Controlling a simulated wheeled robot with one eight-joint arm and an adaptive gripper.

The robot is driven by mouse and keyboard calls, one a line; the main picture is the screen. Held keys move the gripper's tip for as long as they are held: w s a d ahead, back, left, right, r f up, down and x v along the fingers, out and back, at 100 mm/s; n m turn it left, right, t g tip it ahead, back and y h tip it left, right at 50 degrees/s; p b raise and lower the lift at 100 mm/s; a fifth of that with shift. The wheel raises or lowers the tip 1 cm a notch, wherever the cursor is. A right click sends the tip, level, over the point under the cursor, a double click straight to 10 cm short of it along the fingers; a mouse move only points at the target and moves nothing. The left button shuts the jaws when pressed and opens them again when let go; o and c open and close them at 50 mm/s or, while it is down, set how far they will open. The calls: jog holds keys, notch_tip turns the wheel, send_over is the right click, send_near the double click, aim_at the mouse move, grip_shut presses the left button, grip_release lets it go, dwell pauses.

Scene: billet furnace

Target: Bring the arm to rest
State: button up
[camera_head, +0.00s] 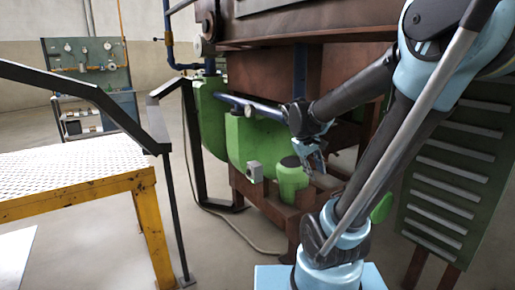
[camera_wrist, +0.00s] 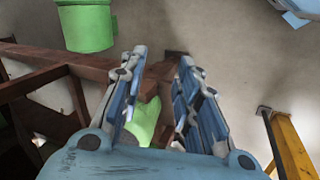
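My arm rises from its light blue base at the bottom right of the head view and bends over at the top right. Its forearm reaches left and down to my gripper (camera_head: 313,162), which hangs in front of the brown furnace frame. In the wrist view my gripper (camera_wrist: 163,68) shows two blue-grey fingers spread apart, with a clear gap between them. Nothing is held between the fingers. A brown beam and a light green part (camera_wrist: 145,120) show beyond the gap, and I cannot tell how far off they are.
Close to my gripper are green cylinders (camera_head: 292,180) and the furnace's brown frame (camera_head: 262,192). A slatted dark panel (camera_head: 447,180) stands right of my arm. A yellow platform (camera_head: 70,172) with black railings is at left. Floor between platform and furnace is mostly open, with a cable.

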jog(key=s+a+f+m+y, duration=0.1)
jog(key=s+f+m+y, duration=0.1)
jog(key=s+f, duration=0.2)
jog(key=s+a+f+m+y, duration=0.1)
jog(key=s+f, duration=0.3)
jog(key=s, duration=0.7)
jog(key=shift+m+y, duration=0.5)
jog(key=shift+y, duration=0.1)
jog(key=shift+s+a, duration=0.1)
jog(key=shift+w+f, duration=0.2)
jog(key=shift+w, duration=0.2)
